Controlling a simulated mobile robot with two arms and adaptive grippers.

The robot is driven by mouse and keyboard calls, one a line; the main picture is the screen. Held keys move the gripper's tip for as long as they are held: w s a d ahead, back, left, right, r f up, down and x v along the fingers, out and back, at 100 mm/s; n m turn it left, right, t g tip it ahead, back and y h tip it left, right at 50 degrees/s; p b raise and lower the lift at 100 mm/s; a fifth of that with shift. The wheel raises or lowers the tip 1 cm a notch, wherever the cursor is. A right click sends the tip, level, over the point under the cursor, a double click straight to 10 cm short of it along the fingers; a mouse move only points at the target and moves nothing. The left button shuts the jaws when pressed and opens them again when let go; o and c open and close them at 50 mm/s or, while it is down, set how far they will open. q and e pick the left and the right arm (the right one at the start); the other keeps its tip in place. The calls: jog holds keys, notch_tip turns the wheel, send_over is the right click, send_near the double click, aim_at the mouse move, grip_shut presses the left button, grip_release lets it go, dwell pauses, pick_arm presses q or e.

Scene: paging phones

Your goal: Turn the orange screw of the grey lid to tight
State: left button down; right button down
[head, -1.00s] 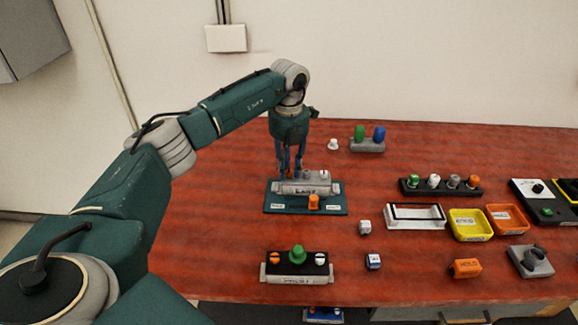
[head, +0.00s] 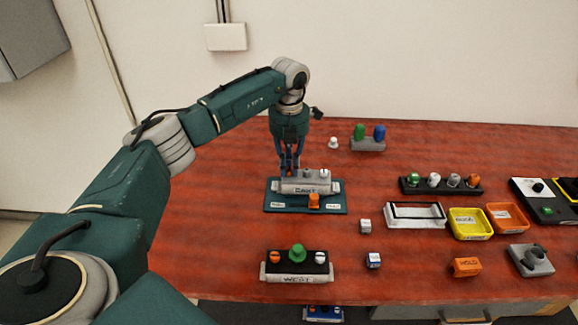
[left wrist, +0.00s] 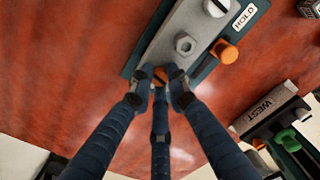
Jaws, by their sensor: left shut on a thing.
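The grey lid (head: 306,188) lies on a teal base plate (head: 275,209) in the middle of the table; it shows close up in the left wrist view (left wrist: 199,29). A grey hex nut (left wrist: 185,44) stands on its middle and a white slotted screw (left wrist: 216,7) at its right end. The orange screw (left wrist: 160,76) is at its left end. My left gripper (head: 289,168) points down on that end, its three fingers shut around the orange screw. The fingers hide most of the screw, so its slot direction is hard to tell. My right gripper is in neither view.
An orange knob (head: 314,203) stands on the plate's front edge. A black-topped block with a green knob (head: 297,253) lies nearer. The table left of the plate is clear.

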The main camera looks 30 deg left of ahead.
pick_arm(q)
jog(key=m, duration=0.4)
jog(key=shift+m, duration=0.3)
jog(key=m, duration=0.3)
jog(key=shift+m, duration=0.3)
jog(key=m, duration=0.4)
jog(key=shift+b, duration=0.3)
jog(key=shift+m, duration=2)
jog(key=c, duration=1.9)
grip_release()
jog(key=shift+c, duration=0.2)
jog(key=shift+r, duration=0.1)
